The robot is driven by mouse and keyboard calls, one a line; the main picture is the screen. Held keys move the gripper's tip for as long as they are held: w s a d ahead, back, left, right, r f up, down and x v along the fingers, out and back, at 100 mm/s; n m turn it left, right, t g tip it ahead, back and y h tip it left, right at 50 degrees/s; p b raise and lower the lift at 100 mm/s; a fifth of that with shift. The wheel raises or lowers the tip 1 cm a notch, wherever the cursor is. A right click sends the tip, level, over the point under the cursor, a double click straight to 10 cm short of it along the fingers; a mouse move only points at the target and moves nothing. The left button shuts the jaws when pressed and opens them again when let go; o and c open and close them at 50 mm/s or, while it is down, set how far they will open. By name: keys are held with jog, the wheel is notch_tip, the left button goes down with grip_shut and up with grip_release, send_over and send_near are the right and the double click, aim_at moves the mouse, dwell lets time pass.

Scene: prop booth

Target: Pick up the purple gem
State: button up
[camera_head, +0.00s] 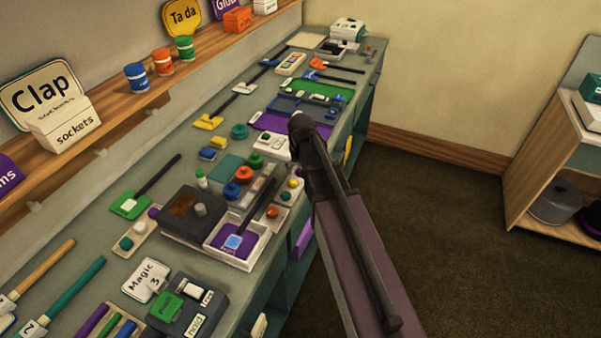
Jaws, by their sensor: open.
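A small purple piece (153,212) sits at the far end of a narrow pale tray (133,253) with green pieces, left of centre on the long bench. It may be the purple gem, but it is too small to tell its shape. My gripper (301,128) is at the dark end of my arm, over the right side of the bench, far up and right of that piece. It is open, and nothing shows held in it. Its fingertips are hard to make out, and my arm hides part of the bench's right edge.
The bench (75,222) is crowded with small props. A dark box (185,230) and a white purple-lined tray (262,238) stand between the purple piece and my arm. A wooden shelf (120,122) runs along the left wall. Open floor (450,230) lies right.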

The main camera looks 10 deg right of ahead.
jog(key=c, duration=0.9)
jog(key=shift+r, duration=0.2)
